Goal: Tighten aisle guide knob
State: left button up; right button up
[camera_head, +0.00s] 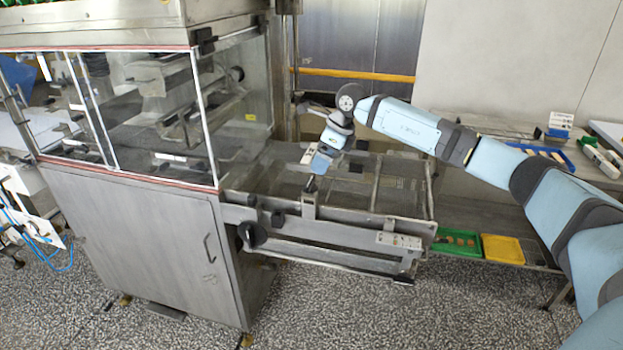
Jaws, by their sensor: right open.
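My right gripper (312,184) points down over the front rail of the mesh conveyor, right at the top of an upright metal bracket (309,206). Its jaws are open, but the fingertips are small and I cannot tell whether they touch anything. I cannot tell for sure which part is the guide knob; a knob under the gripper would be hidden by it. A large black knob (252,236) sits on the machine's front, lower left of the gripper, with a small black knob (278,219) beside it. My left gripper is not in view.
The enrober cabinet (145,240) with clear panels stands at left. The mesh conveyor (400,198) extends right from it, with a front rail and crossbars. A green tray (457,243) and a yellow tray (503,249) lie on a low shelf at right. The speckled floor in front is clear.

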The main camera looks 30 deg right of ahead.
aim_at(311, 181)
jog(key=x, duration=0.8)
jog(key=shift+a+f+p, duration=0.15)
jog(key=shift+a+p, duration=0.05)
jog(key=shift+p, duration=0.2)
jog(key=c, duration=0.9)
